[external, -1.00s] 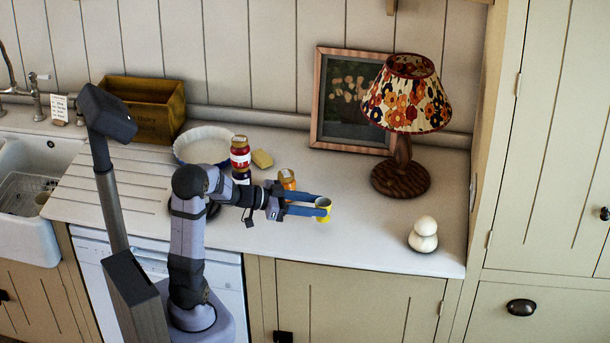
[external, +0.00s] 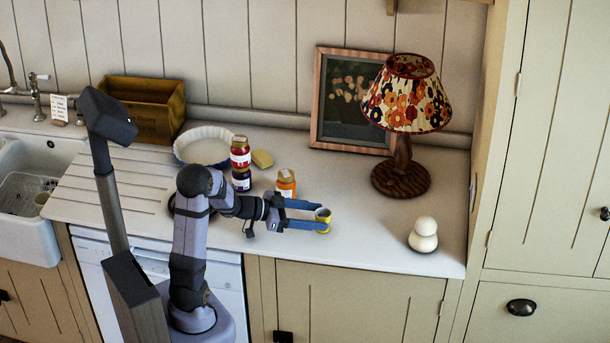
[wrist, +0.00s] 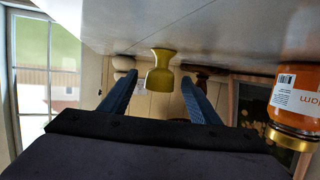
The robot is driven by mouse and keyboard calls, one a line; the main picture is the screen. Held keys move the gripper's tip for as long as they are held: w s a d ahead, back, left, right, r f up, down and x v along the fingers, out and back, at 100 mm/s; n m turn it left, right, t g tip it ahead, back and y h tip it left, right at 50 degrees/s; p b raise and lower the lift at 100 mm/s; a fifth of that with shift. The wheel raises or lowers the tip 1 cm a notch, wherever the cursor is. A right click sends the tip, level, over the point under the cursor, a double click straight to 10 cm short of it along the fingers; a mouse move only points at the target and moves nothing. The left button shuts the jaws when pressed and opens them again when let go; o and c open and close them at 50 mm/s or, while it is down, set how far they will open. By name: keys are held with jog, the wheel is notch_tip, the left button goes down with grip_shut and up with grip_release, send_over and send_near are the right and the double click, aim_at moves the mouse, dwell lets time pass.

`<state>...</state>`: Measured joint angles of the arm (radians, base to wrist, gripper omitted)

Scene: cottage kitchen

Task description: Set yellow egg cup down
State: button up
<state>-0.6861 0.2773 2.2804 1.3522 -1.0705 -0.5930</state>
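The yellow egg cup (external: 324,217) stands upright on the counter near its front edge. My gripper (external: 320,217) is open around it, with one blue finger on each side. In the wrist view, which shows the scene upside down, the egg cup (wrist: 161,72) is between the fingertips (wrist: 160,80) with a visible gap on both sides. Its foot appears to rest on the counter surface.
Behind my gripper stand an orange jam jar (external: 286,183) and stacked jars with a red one (external: 240,152) on top. A white egg-shaped piece (external: 423,236) and a lamp (external: 401,178) stand to the right. Counter between cup and white piece is clear.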

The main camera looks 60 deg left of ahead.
jog(key=shift+s+a+r, duration=0.1)
jog(key=shift+r, duration=0.15)
jog(key=v, duration=1.1)
jog(key=shift+s+a+r, duration=0.1)
jog(key=shift+s+r, duration=0.05)
jog(key=shift+s, duration=0.15)
jog(key=w+a+r+n+y+p, duration=0.2)
jog(key=w+a+y+p, duration=0.15)
jog(key=w+y, duration=0.3)
jog(key=s+d+f+n+g+p, duration=0.1)
jog(key=s+d+f+g+p, duration=0.1)
jog(key=s+d+g, duration=0.1)
jog(key=s+d+f+n+g+p, duration=0.1)
jog(key=s+d+g+p, duration=0.1)
jog(key=d, duration=0.2)
jog(key=s+d+f+n+g+y+p, duration=0.1)
jog(key=s+d+f+g+p, duration=0.1)
jog(key=s+d+g, duration=0.1)
jog(key=shift+s+d+f+n+g, duration=0.3)
jog(key=shift+s+d+f+n, duration=0.1)
jog(key=shift+d, duration=0.2)
jog(key=s+d+f+g+h, duration=0.1)
jog(key=s+d+f+g, duration=0.2)
jog(key=s+d, duration=0.4)
jog(key=s+g, duration=0.1)
jog(key=s, duration=0.3)
jog(key=shift+m+g, duration=0.4)
jog(key=shift+s+h, duration=0.15)
jog(key=shift+h, duration=0.1)
